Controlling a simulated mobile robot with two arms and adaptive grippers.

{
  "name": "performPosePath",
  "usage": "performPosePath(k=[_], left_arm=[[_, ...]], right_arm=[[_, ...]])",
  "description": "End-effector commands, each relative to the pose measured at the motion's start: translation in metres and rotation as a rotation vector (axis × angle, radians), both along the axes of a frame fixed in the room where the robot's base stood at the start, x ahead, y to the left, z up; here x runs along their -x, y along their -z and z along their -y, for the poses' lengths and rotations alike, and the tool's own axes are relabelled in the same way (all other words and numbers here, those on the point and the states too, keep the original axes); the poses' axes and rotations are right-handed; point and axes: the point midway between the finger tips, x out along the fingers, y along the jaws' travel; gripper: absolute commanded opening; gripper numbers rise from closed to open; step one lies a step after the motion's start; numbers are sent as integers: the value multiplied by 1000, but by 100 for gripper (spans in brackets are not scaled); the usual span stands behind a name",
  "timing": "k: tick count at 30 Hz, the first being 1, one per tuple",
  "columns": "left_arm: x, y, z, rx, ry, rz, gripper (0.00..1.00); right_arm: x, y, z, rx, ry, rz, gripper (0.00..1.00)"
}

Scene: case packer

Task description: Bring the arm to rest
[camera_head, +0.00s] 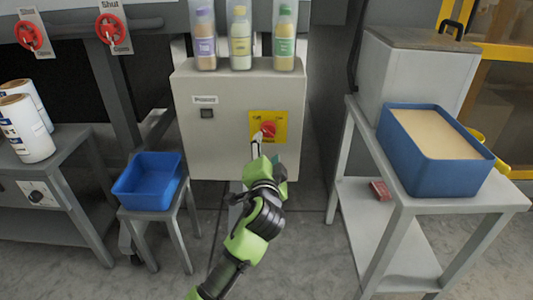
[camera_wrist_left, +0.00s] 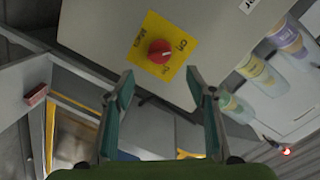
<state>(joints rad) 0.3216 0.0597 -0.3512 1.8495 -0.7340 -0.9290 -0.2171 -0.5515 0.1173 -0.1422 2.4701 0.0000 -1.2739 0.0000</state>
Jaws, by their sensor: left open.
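My left arm, green and black, reaches up the middle of the head view. Its gripper (camera_head: 256,147) is just below the red rotary switch (camera_head: 268,128), which sits on a yellow plate (camera_head: 283,119) on the grey control box (camera_head: 228,140). In the left wrist view the gripper (camera_wrist_left: 158,88) has its two teal fingers spread wide with nothing between them. The red knob (camera_wrist_left: 160,51) shows beyond the fingertips on its yellow plate. I cannot tell from these views whether a fingertip touches the box. My right gripper is not in view.
Several bottles (camera_head: 241,38) stand above the box. A blue bin (camera_head: 150,181) rests on a low stool at left. A filled blue crate (camera_head: 433,182) sits on the right table, with a small red object (camera_head: 381,190) on its lower shelf. White rolls (camera_head: 25,128) stand far left.

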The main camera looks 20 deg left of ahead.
Motion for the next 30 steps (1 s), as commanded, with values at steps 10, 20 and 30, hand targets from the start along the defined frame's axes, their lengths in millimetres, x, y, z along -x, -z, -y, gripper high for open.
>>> performPosePath(k=[10, 20, 30], left_arm=[[13, -2, 3, 0, -1, 0, 51], [15, 3, 3, 9, -1, -8, 51], [124, 136, -9, 383, -17, -296, 51]], right_arm=[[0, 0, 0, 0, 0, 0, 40], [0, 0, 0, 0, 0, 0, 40], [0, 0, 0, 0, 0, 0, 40]])
